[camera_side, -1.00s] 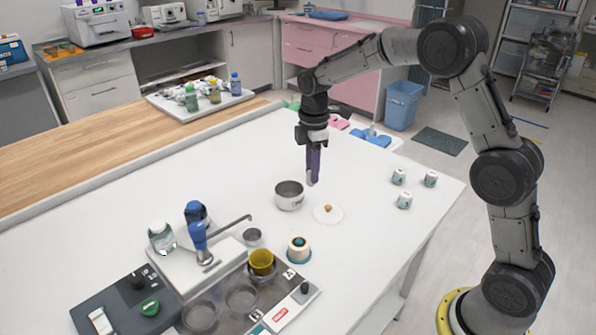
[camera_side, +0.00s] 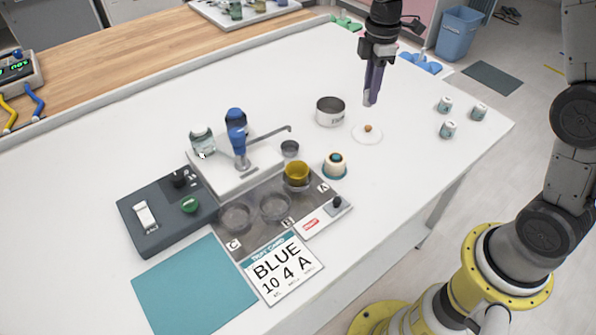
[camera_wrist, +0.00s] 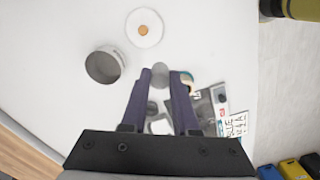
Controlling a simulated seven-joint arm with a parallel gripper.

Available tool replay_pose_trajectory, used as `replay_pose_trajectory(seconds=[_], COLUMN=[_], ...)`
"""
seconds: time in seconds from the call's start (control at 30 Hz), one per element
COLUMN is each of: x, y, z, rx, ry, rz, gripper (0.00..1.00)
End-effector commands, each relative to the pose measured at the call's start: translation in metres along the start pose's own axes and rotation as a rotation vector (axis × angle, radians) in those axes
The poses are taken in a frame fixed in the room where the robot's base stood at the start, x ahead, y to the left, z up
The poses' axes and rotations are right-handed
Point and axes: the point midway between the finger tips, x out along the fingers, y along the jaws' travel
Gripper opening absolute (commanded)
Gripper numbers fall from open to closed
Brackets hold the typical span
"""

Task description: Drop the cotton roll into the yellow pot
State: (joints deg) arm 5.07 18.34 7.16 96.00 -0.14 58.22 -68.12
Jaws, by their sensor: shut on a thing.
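My gripper (camera_side: 370,98) is shut on a small pale thing at its fingertips, which appears to be the cotton roll (camera_wrist: 160,74). It hangs above the table, beyond the white lid and right of the steel bowl in the side view. The wrist view shows the two purple fingers (camera_wrist: 160,72) with the roll between their tips. The yellow pot (camera_side: 297,172) stands upright at the far right part of the grey tray, nearer the side camera than my gripper. In the wrist view I cannot make out the pot.
Clear cups (camera_side: 236,217) sit nearby. Several small cups (camera_side: 448,129) stand right.

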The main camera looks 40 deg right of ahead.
Motion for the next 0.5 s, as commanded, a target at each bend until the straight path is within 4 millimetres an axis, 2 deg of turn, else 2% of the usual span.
replay_pose_trajectory(seconds=[0.5], x=[-0.0002], y=[-0.0005], z=[0.0002], rx=[0.034], ry=[-0.001], rz=[-0.003], gripper=[0.00])
